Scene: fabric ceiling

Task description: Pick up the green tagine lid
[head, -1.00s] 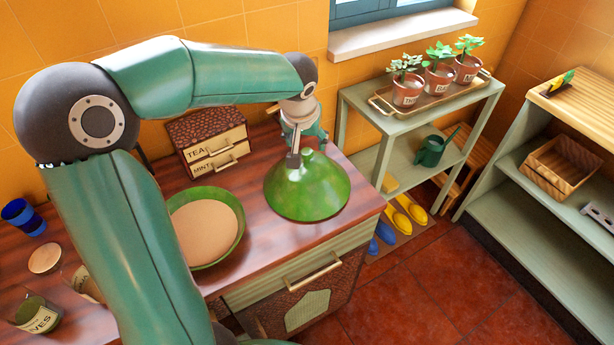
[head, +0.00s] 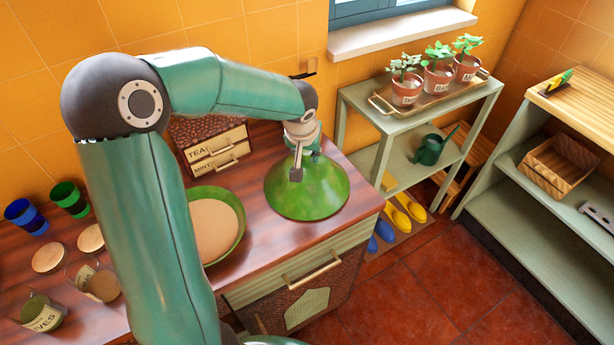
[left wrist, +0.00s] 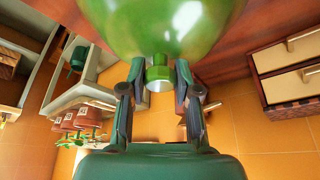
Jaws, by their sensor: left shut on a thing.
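The green tagine lid (head: 308,193) is a glossy cone on the right end of the wooden counter, and looks to be resting on it. My left gripper (head: 298,172) comes down from above onto its top. In the left wrist view the lid (left wrist: 165,28) fills the top of the picture, and its knob (left wrist: 159,74) sits between the two fingers of my left gripper (left wrist: 158,82). The left gripper is shut on the knob. The tagine base (head: 238,235), a green-rimmed dish with a tan inside, lies to the left of the lid, partly behind my arm. My right gripper is not in view.
A tea and mint drawer box (head: 218,150) stands at the back of the counter. Blue (head: 27,217) and green (head: 70,199) cups and labelled jars (head: 43,314) are at the left. A plant shelf (head: 422,110) stands to the right.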

